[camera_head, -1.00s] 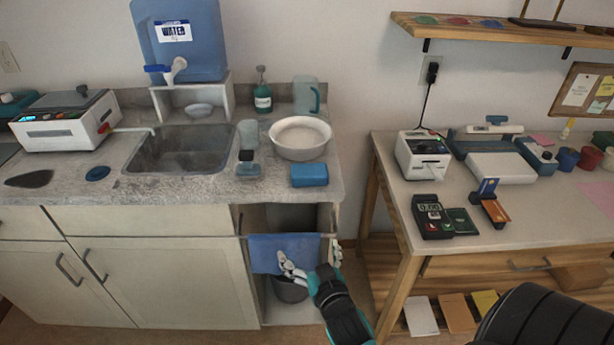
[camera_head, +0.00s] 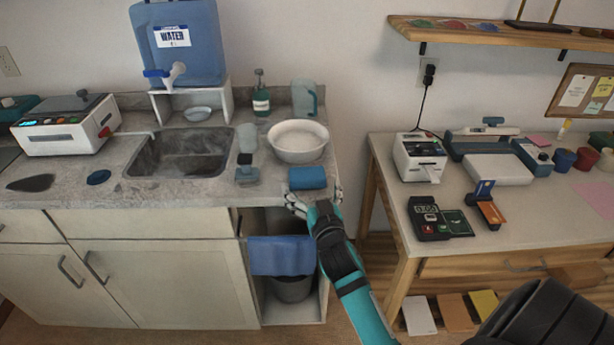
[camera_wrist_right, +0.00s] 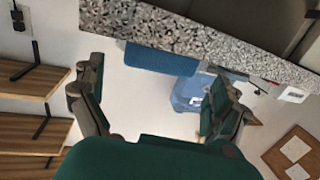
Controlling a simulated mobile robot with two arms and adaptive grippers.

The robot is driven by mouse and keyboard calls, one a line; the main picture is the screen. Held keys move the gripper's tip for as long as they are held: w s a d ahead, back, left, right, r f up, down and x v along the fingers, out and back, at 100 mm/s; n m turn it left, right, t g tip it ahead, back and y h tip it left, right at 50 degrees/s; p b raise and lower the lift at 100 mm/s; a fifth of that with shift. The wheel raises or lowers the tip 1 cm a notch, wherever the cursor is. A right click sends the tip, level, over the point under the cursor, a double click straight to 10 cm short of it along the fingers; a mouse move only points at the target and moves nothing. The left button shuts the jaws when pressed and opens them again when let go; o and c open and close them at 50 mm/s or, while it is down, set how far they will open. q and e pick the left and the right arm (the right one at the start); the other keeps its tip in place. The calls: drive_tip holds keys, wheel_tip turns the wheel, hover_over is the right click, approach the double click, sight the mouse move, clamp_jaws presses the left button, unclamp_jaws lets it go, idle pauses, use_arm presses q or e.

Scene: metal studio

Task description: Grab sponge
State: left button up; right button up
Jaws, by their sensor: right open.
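The blue sponge (camera_head: 308,178), a rectangular block, lies at the front right edge of the counter, in front of a white basin. In the right wrist view the sponge (camera_wrist_right: 160,60) shows beside the speckled counter edge, seen from below and upside down. My right gripper (camera_head: 315,200) is just in front of the counter edge, close to the sponge. In the wrist view my right gripper (camera_wrist_right: 152,92) has its fingers spread wide, with nothing between them. The sponge is apart from the fingers. My left gripper is not in view.
The white basin (camera_head: 298,142) stands behind the sponge, and a small grey-blue item (camera_head: 247,175) lies to its left. A blue cloth (camera_head: 282,255) hangs below the counter over a bin (camera_head: 292,289). A wooden table (camera_head: 385,165) stands to the right, across a gap.

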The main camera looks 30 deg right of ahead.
sight(310, 181)
drive_tip(key=p+x, duration=0.1)
drive_tip(key=x, duration=0.4)
drive_tip(key=shift+w+d, duration=0.15)
drive_tip(key=shift+r, duration=0.1)
drive_tip(key=c, duration=0.6)
